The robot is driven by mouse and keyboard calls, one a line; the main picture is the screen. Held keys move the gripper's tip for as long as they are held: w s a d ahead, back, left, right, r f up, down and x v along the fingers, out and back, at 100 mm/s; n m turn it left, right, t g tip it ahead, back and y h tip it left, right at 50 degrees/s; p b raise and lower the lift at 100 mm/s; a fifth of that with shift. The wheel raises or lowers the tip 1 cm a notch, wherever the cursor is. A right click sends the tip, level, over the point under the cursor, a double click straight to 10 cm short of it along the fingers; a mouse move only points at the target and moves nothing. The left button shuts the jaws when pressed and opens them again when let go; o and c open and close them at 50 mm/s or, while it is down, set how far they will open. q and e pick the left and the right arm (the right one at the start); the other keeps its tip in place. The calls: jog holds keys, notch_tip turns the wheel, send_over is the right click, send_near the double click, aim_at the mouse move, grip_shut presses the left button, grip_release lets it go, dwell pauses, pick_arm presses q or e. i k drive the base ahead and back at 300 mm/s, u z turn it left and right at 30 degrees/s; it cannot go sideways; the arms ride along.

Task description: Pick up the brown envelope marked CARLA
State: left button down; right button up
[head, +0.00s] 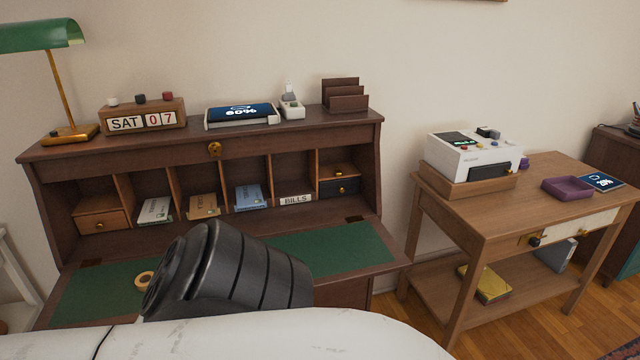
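A brown envelope (203,206) lies in a pigeonhole of the dark wooden desk (376,165), between a white envelope (155,210) on its left and a blue envelope (249,196) on its right. It leans with its front edge towards me, and a small green mark shows on it. Any name on it is too small to read. Neither of my grippers shows. A dark ribbed part and a white part of my own body cover the lower middle of the view and hide some of the green writing surface.
The fold-down green writing surface (340,248) is open in front of the pigeonholes; a tan ring (144,279) lies on it. A BILLS label (296,199) marks another pigeonhole.

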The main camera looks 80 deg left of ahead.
aim_at(205, 205)
jog(key=k, duration=2)
jog(key=u, duration=1.45)
